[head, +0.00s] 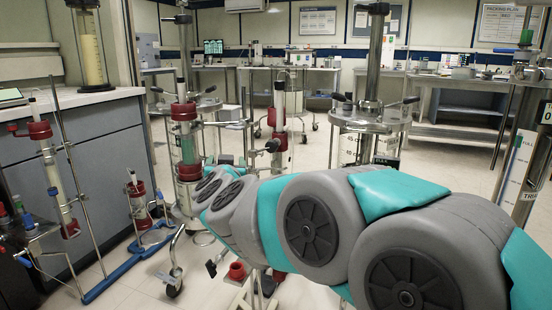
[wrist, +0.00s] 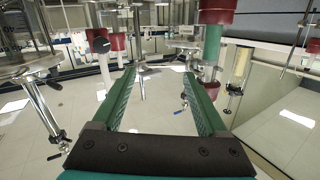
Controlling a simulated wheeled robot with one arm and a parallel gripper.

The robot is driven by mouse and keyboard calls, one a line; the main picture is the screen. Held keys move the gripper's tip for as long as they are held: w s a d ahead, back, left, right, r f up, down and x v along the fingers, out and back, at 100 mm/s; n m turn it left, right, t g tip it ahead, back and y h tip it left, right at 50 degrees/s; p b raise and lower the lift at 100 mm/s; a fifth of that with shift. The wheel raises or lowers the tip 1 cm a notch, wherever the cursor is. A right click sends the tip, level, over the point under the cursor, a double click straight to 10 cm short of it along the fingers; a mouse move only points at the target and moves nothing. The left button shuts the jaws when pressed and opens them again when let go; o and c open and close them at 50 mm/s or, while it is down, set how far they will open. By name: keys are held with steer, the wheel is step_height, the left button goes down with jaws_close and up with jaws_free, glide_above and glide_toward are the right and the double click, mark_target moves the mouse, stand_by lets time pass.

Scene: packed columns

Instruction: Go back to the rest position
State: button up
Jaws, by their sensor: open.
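My gripper (wrist: 160,74) shows in the wrist view as two green fingers spread wide apart, with nothing held between them. Beyond the fingers are the floor and the legs of column stands. A column with red end fittings and a green body (wrist: 212,48) stands just past the right fingertip; I cannot tell the gap. In the head view my grey and teal arm stretches from the lower right toward the middle left, and its links hide the gripper. A column with red collars (head: 187,140) stands just beyond the arm's far end.
A steel column stand (head: 368,122) rises behind my arm. A grey bench (head: 85,125) lies at the left, with a slanted column (head: 52,170) and blue-footed stand (head: 120,275) before it. Back benches (head: 460,90) line the room. Open floor (head: 440,165) shows behind the arm.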

steer(key=s+d+f+n+g+y+p, duration=0.1)
steer(key=s+d+f+n+g, duration=0.1)
steer(key=s+d+f+g, duration=0.5)
steer(key=s+d+f+n+g+y+p, duration=0.1)
steer(key=s+d+f+g, duration=0.25)
steer(key=s+f, duration=0.8)
steer(key=s+d+f+m+g+h, duration=0.1)
steer(key=s+d+g, duration=0.1)
steer(key=s+d, duration=0.3)
steer(key=s+d+f+m+g+h, duration=0.1)
steer(key=s+d, duration=0.5)
steer(key=s, duration=0.6)
steer(key=s+d+f+m+g+h, duration=0.1)
steer(key=s+d+f+g+h, duration=0.1)
steer(key=s+d+g, duration=0.3)
steer(key=s+p, duration=0.1)
steer(key=s, duration=0.3)
steer(key=shift+s+d+f+h, duration=0.2)
steer(key=shift+s+d+h, duration=0.05)
steer(key=shift+s+h, duration=0.1)
